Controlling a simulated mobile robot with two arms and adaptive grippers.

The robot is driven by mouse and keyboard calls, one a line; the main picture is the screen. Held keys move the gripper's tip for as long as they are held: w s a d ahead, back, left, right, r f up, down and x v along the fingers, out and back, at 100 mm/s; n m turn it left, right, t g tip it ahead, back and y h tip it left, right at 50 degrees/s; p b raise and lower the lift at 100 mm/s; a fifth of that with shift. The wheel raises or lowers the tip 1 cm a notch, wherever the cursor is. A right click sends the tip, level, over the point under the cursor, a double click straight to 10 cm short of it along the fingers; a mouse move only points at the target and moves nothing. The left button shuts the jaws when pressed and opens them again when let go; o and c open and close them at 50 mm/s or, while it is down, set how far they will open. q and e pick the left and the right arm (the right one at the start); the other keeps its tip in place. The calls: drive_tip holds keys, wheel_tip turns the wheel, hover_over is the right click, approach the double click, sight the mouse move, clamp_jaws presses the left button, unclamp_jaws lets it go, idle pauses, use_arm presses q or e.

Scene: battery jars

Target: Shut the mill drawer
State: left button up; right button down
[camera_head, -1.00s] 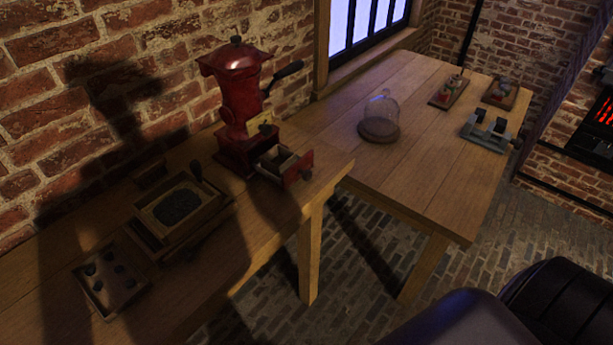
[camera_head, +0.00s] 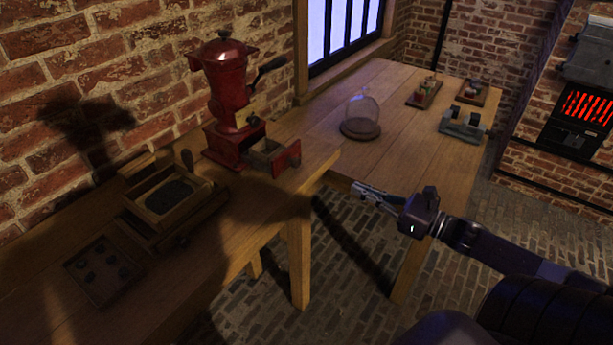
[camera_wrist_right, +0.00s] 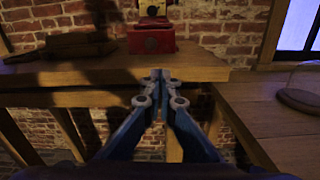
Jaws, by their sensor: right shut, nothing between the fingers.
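The red mill (camera_head: 228,95) stands on the left table against the brick wall. Its drawer (camera_head: 274,157) is pulled out to the right, with a red front and a small knob. In the right wrist view the mill's red base (camera_wrist_right: 152,39) shows beyond the table edge, above my fingertips. My right gripper (camera_head: 358,187) is shut and empty. It is in the air to the right of the drawer, off the end of the left table and in front of the right table. In the right wrist view the fingertips (camera_wrist_right: 157,74) meet. My left gripper is not in view.
The left table (camera_head: 245,220) also bears a wooden box (camera_head: 205,190) and a dark tray (camera_head: 82,290) with round hollows. The right table (camera_head: 340,137) bears a glass dome (camera_head: 362,110), two small boards with items (camera_head: 424,95) and a grey metal fixture (camera_head: 463,124). A glowing stove (camera_head: 585,105) is at the right.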

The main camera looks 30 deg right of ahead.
drive_tip(key=a+r+n, duration=0.1)
approach(299, 164)
drive_tip(key=shift+y, duration=0.4)
drive_tip(key=p+x, duration=0.1)
drive_tip(key=x, duration=0.4)
drive_tip(key=shift+d+r, duration=0.1)
drive_tip(key=shift+d, duration=0.05)
drive_tip(key=shift+x, duration=1.05)
drive_tip(key=shift+w, duration=0.1)
